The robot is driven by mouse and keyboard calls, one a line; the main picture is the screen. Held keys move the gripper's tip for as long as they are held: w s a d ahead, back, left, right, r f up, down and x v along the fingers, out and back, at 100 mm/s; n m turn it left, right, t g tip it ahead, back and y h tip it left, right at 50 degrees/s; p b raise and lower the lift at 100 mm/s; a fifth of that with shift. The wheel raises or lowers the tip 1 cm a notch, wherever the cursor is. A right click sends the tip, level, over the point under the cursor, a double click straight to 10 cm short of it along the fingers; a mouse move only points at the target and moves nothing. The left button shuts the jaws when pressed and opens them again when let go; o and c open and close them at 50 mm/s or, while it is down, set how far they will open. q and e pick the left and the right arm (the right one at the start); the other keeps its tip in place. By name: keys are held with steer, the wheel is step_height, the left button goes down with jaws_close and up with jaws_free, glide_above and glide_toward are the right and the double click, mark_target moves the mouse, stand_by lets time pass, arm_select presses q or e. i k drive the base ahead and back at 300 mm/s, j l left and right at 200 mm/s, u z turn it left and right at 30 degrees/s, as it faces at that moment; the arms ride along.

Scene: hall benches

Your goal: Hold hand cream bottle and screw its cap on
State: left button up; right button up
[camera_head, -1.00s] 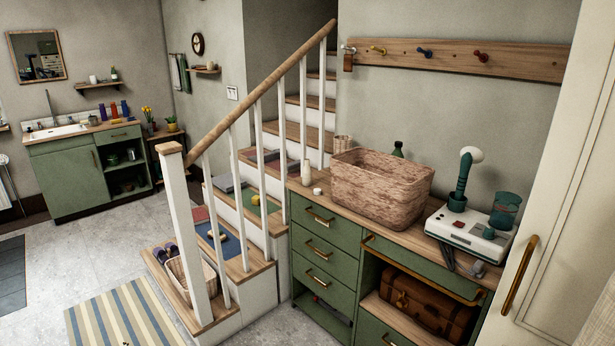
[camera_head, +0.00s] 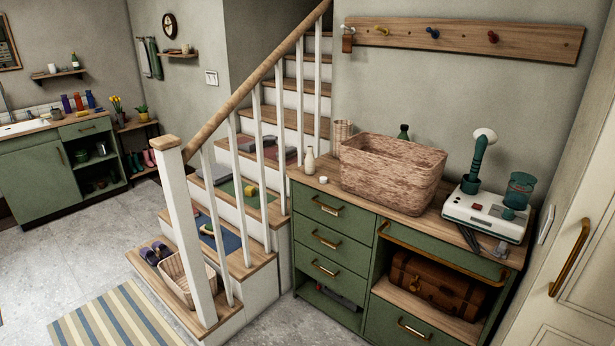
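A small white bottle (camera_head: 309,161) stands upright on the left end of the wooden-topped green cabinet (camera_head: 335,193). It looks like the hand cream bottle. A small white round piece (camera_head: 323,180), which looks like its cap, lies on the worktop just in front and to the right of the bottle, apart from it. Whether the bottle's neck is bare is too small to tell. Neither of my grippers is in view.
A large woven basket (camera_head: 392,172) stands right of the bottle, with a green bottle (camera_head: 403,131) and a small wicker cup (camera_head: 343,130) behind. A white device (camera_head: 485,214) sits farther right. Stairs with a railing (camera_head: 240,92) rise at left. Grey floor before the cabinet is clear.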

mark_target(309, 160)
steer(key=i+j+z, duration=0.1)
steer(key=i+j, duration=0.15)
steer(key=i+j+z, duration=0.1)
steer(key=i+j, duration=0.15)
steer(key=j, duration=0.25)
steer(key=i+j, duration=0.2)
steer(key=j, duration=0.2)
steer(key=i+j+z, duration=0.15)
steer(key=j, duration=0.25)
steer(key=i+j+z, duration=0.15)
steer(key=i, duration=0.4)
steer(key=i+j+z, duration=0.15)
steer(key=i, duration=0.4)
steer(key=i+l, duration=0.1)
steer(key=i, duration=0.15)
